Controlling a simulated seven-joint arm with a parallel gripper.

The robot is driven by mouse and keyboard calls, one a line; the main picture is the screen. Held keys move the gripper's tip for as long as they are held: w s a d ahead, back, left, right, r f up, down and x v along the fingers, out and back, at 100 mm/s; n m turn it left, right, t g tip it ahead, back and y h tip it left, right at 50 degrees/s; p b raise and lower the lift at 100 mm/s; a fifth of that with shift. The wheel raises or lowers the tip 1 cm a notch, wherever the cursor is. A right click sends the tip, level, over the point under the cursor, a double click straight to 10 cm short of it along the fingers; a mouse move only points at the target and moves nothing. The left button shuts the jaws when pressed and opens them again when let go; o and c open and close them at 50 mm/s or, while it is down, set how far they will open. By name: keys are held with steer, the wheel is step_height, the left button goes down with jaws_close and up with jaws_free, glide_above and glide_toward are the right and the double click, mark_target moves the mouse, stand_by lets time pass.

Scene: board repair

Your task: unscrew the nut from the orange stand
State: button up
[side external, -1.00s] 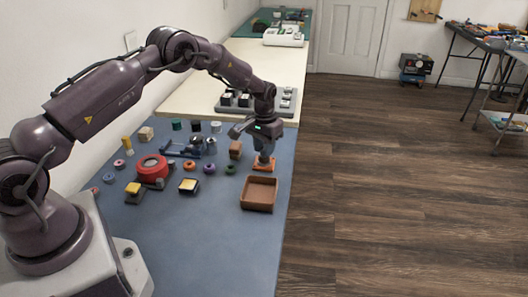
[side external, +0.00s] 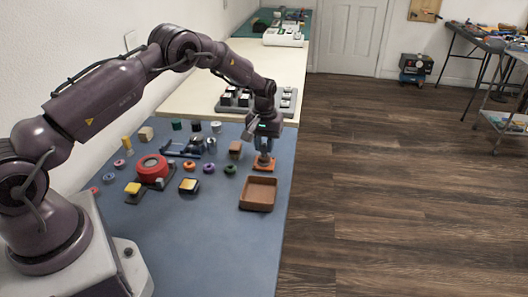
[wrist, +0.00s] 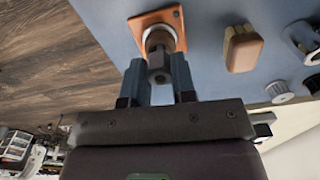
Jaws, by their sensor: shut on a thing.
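The orange stand (side external: 262,167) is near the right edge of the blue mat, just behind the brown tray. In the wrist view its square orange base (wrist: 175,18) shows with a round pale collar in the middle. A dark grey nut (wrist: 159,64) is on the post of the stand. My gripper (wrist: 158,62) points down over the stand, with one finger on each side of the nut, and is shut on it. In the side view my gripper (side external: 264,152) hides most of the nut and post.
The brown open tray (side external: 258,207) is directly in front of the stand. A brown block (side external: 235,148) is to its left. Several coloured rings, a red round part (side external: 152,167) and other small items lie further left on the mat.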

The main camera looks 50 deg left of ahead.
steer(key=shift+r, duration=2.1)
